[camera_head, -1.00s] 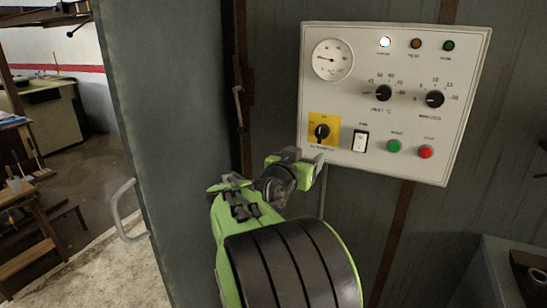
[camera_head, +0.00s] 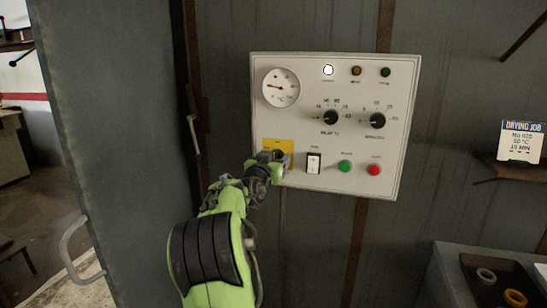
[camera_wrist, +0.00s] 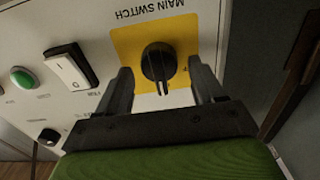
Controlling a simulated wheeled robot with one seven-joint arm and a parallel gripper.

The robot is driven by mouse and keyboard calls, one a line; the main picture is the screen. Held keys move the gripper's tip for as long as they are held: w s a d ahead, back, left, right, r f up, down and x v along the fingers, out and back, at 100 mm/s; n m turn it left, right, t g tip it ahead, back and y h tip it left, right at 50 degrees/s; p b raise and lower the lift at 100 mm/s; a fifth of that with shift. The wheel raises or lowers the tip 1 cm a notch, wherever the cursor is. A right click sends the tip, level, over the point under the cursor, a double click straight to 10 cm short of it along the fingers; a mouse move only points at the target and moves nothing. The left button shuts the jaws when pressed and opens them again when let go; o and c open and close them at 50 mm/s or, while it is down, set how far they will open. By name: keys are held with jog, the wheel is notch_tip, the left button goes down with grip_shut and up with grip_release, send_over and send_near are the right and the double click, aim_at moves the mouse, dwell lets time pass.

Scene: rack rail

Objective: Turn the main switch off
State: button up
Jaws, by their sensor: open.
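The main switch is a black rotary knob (camera_wrist: 157,62) on a yellow plate (camera_wrist: 125,45) at the panel's lower left. In the wrist view its lettering is upside down, and the knob's ridge points towards my gripper's palm. My gripper (camera_wrist: 160,70) is open, with one finger on each side of the knob; I cannot tell whether either touches it. In the head view my gripper (camera_head: 280,160) is in front of the plate's lower part and hides the knob; the plate's top (camera_head: 274,144) shows above it.
The white panel (camera_head: 300,120) also carries a lit white lamp (camera_head: 328,70), a gauge (camera_head: 281,88), two dials, a rocker switch (camera_head: 313,163), a green button (camera_head: 345,167) and a red button (camera_head: 373,170). A job sign (camera_head: 521,141) stands on a shelf at right.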

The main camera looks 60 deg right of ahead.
jog(key=shift+c, duration=0.2)
jog(key=c, duration=1)
jog(key=shift+n, duration=0.3)
jog(key=shift+w+f+n+p, duration=0.1)
jog(key=shift+n+p, duration=0.5)
jog(key=shift+n, duration=2.25)
jog(key=shift+w+f+n+p, duration=0.15)
jog(key=shift+n+p, duration=0.4)
jog(key=shift+n, duration=2.35)
jog(key=shift+w+f+n+p, duration=0.1)
jog(key=shift+n+p, duration=0.5)
jog(key=shift+n, duration=2.25)
